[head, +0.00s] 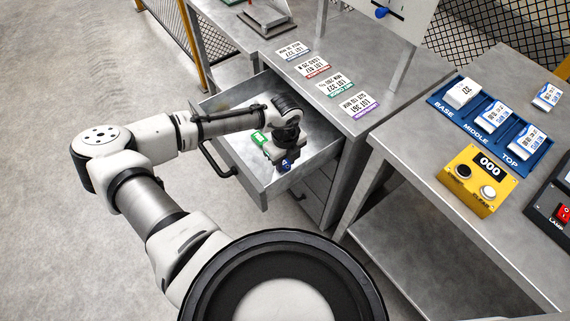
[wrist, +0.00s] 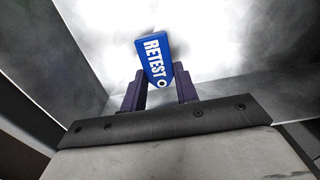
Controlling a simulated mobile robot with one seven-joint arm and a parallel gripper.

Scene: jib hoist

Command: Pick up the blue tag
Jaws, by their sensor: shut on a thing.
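The blue tag (wrist: 153,58) reads "RETEST" and has a small hole at its lower end. My gripper (wrist: 160,86) is shut on that lower end, with one dark finger on each side in the wrist view. In the head view my gripper (head: 284,160) is inside the open drawer (head: 268,185), and the blue tag (head: 285,165) shows partly below it. A green tag (head: 259,138) lies in the drawer just left of my gripper. Whether the blue tag touches the drawer floor I cannot tell.
The drawer's walls surround my gripper, and its handle (head: 217,160) faces left. Several lot cards lie on the bench (head: 375,75) behind it. At right, a blue tray (head: 465,113) holds white packs, beside a yellow counter box (head: 473,181).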

